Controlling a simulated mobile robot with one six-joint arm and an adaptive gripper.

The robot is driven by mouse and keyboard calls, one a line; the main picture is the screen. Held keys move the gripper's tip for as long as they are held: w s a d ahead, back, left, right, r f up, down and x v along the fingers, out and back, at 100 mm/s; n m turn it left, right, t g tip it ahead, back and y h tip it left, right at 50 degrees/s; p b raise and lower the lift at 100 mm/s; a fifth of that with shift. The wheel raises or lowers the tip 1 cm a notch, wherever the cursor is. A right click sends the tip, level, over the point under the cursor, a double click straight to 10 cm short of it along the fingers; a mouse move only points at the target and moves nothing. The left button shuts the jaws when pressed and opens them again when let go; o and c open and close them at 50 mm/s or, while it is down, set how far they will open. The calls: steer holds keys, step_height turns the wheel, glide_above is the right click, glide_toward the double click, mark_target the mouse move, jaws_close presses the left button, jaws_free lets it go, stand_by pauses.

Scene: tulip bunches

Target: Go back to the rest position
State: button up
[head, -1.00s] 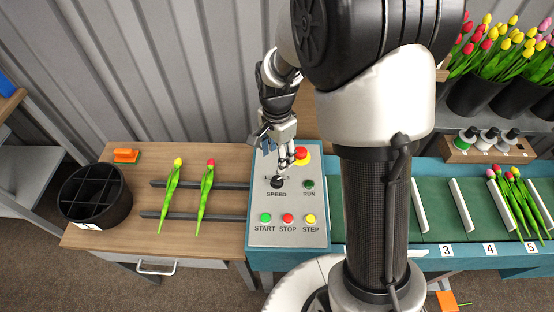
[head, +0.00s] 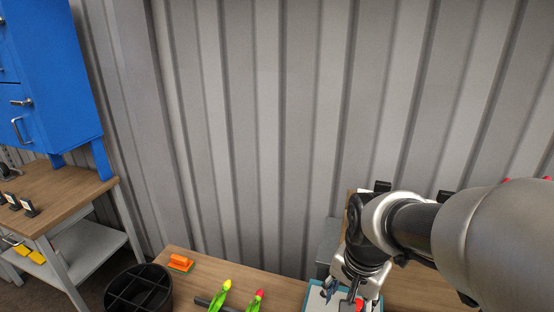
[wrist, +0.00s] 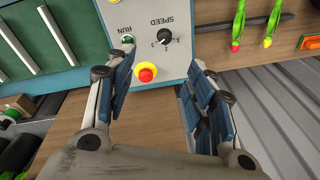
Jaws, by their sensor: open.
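My gripper (head: 345,293) is low right of centre in the head view, over the grey control panel (head: 314,299), which is mostly cut off by the bottom edge. In the wrist view my gripper (wrist: 162,62) is open, its blue-padded fingers spread wide with nothing between them. Beyond the fingers the panel (wrist: 183,62) shows the black SPEED knob (wrist: 165,38), the green RUN button (wrist: 128,40) and a red stop button on a yellow base (wrist: 146,72). The fingers look apart from the panel.
Two tulips, one yellow (head: 222,292) and one red (head: 256,300), lie on the wooden table (head: 200,284). An orange-topped block (head: 181,262) and a black divided bin (head: 138,292) are left of them. A blue cabinet (head: 55,75) stands far left; a corrugated wall is behind.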

steer(key=s+r+n+t, duration=0.1)
steer(key=s+r+n, duration=0.2)
steer(key=s, duration=0.4)
steer(key=s+r+n+t, duration=0.1)
steer(key=s+r+n, duration=0.2)
steer(key=s+n, duration=0.2)
steer(key=shift+s+r+t, duration=0.35)
steer(key=shift+s+t, duration=0.05)
steer(key=shift+s, duration=0.8)
steer(key=shift+c, duration=0.5)
